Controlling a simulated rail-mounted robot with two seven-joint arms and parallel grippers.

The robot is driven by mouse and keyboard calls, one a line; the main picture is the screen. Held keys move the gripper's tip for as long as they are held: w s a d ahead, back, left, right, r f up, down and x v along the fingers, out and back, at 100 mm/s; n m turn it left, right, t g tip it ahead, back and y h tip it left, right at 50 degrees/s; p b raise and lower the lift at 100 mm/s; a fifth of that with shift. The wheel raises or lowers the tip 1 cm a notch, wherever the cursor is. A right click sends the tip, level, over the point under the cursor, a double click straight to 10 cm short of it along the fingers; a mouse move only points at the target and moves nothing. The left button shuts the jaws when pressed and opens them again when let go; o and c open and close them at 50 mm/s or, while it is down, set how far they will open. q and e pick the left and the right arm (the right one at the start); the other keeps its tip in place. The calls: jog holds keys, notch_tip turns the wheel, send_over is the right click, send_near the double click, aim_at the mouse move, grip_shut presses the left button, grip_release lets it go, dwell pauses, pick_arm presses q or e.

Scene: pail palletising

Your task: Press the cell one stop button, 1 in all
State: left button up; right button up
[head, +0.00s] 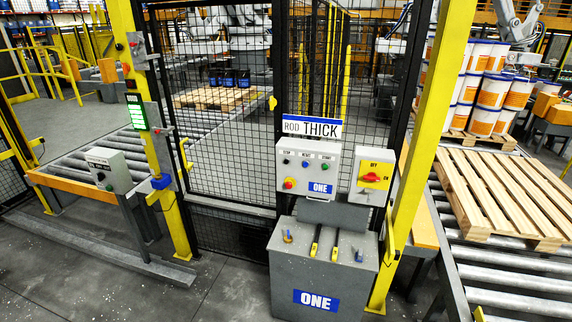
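The cell one control box (307,170) is a light grey panel with a blue "ONE" label, mounted in front of the mesh fence at centre. Its top row has a dark button (286,162) under a small label that seems to read STOP, a blue button (305,164) in the middle and a green button (325,166) at right. A red mushroom button on yellow (289,183) sits at lower left. I cannot tell whether any button is pressed. Neither of my grippers is in view.
A switch box with a red handle on yellow (374,177) hangs right of the panel. A grey cabinet marked ONE (335,270) stands below, with levers on top. Yellow posts (430,150) flank the fence. A wooden pallet (500,195) lies on the right conveyor.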

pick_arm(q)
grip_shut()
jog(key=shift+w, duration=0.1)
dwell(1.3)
